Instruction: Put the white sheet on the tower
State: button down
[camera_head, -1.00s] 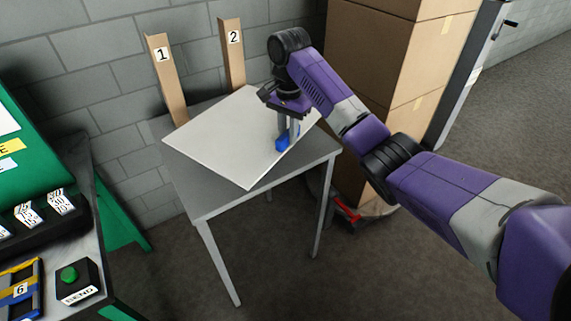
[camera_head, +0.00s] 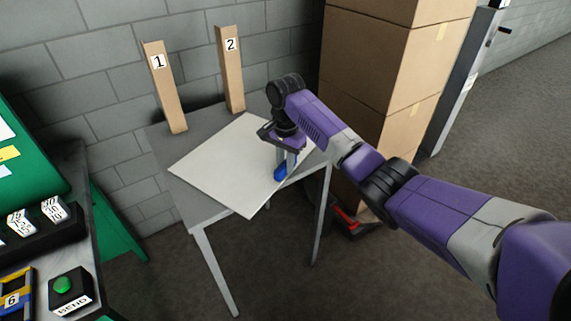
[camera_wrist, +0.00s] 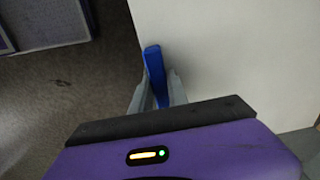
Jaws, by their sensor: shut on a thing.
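The white sheet (camera_head: 225,170) is a flat, stiff panel at the table, its near corner reaching past the table's front edge in the head view. I cannot tell whether it rests on the table or hangs just above it. A blue piece (camera_head: 280,173) is at its right edge. My gripper (camera_head: 286,162) is shut there, pointing down. In the wrist view the blue piece (camera_wrist: 155,72) lies between my fingers (camera_wrist: 156,92), beside the white sheet (camera_wrist: 235,50). A tall stack of brown boxes (camera_head: 375,90), likely the tower, stands right of the table.
The grey table (camera_head: 190,150) carries two upright brown posts, marked 1 (camera_head: 165,90) and 2 (camera_head: 231,70), at its back. A red part (camera_head: 347,220) lies low by the stack's base. A green bench (camera_head: 30,160) with a SEND button (camera_head: 62,285) is at left.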

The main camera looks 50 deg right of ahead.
jog(key=shift+f, duration=0.1)
jog(key=c, duration=1.3)
grip_release()
